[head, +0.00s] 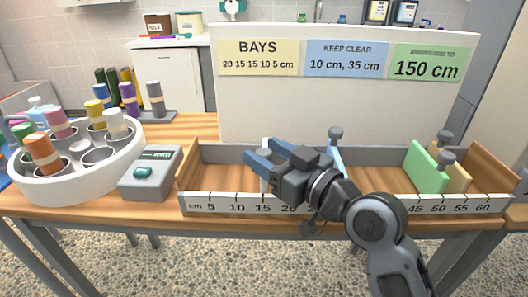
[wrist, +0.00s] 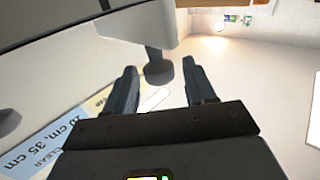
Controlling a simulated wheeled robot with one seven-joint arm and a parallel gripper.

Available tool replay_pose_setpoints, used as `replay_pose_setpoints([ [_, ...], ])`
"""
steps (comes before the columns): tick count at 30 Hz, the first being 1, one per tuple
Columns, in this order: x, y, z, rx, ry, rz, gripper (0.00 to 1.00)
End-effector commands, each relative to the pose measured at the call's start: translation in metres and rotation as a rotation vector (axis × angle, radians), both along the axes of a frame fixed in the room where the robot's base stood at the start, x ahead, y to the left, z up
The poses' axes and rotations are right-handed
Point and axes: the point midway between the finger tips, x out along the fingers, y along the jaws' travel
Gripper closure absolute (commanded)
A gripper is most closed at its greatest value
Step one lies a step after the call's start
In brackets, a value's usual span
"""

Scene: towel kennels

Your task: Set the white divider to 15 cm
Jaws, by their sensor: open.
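The white divider (head: 265,185) stands across the long grey trough, near the 15 mark of the cm scale (head: 263,208). My gripper hides part of it and its knob in the head view. My gripper (head: 254,161) is over the divider, with its fingers pointing left. In the wrist view my gripper (wrist: 163,88) is open, with a dark grey knob (wrist: 159,71) between its fingers. The knob's stem meets a pale white piece (wrist: 95,52), apparently the white divider. A gap shows on both sides of the knob.
A blue divider (head: 337,160) with a grey knob stands right of my gripper. Green (head: 424,170) and tan (head: 459,178) dividers stand close together farther right. A sign board (head: 345,110) rises behind the trough. A grey box (head: 150,173) and round white caddy (head: 80,170) are at left.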

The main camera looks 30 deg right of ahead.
Motion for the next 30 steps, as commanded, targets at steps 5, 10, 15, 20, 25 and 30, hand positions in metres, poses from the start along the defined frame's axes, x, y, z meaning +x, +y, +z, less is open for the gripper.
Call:
replay_pose_setpoints([
  [5,-0.03,-0.005,-0.003,0.001,0.002,-0.001,0.45],
  [10,-0.054,-0.008,-0.002,0.002,0.001,-0.001,0.45],
  [15,-0.064,-0.01,-0.001,0.0,0.001,0.0,0.45],
  [20,-0.065,-0.01,0.0,0.0,0.0,0.0,0.45],
  [25,-0.065,-0.01,0.0,0.0,0.0,0.0,0.45],
  [30,-0.065,-0.01,0.0,0.0,0.0,0.0,0.45],
])
